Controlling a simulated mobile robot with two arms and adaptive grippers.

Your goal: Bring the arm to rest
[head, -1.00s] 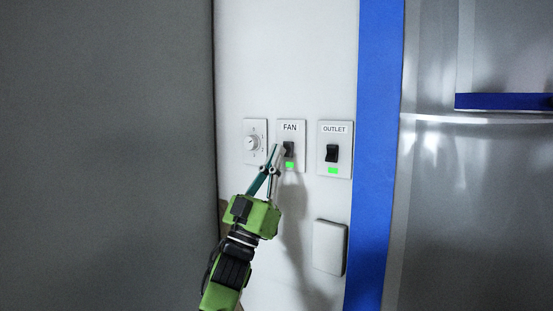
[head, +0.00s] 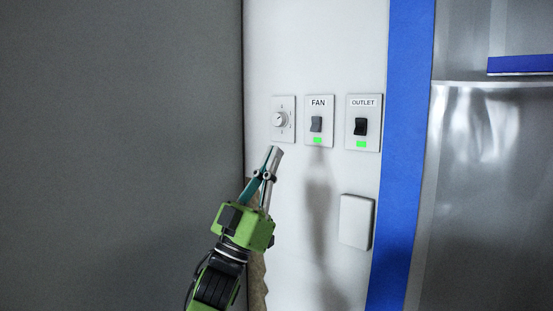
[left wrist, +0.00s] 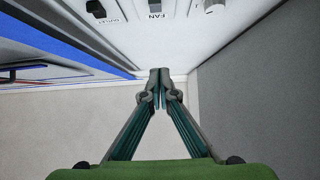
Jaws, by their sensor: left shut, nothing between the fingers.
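My left gripper (head: 275,150) is shut and empty, just below the round dial (head: 281,119) on the white wall panel in the head view. In the left wrist view its fingertips (left wrist: 159,73) meet, with nothing between them. The FAN switch (head: 316,124) is right of the dial, with a green light lit below it. The OUTLET switch (head: 361,127) is further right, also with a green light lit. The gripper looks apart from both switches. My right gripper is not in view.
A blank white cover (head: 356,221) is on the wall below the switches. A blue vertical strip (head: 403,150) and a shiny metal surface (head: 480,180) stand to the right. A plain dark grey wall (head: 120,150) fills the left side.

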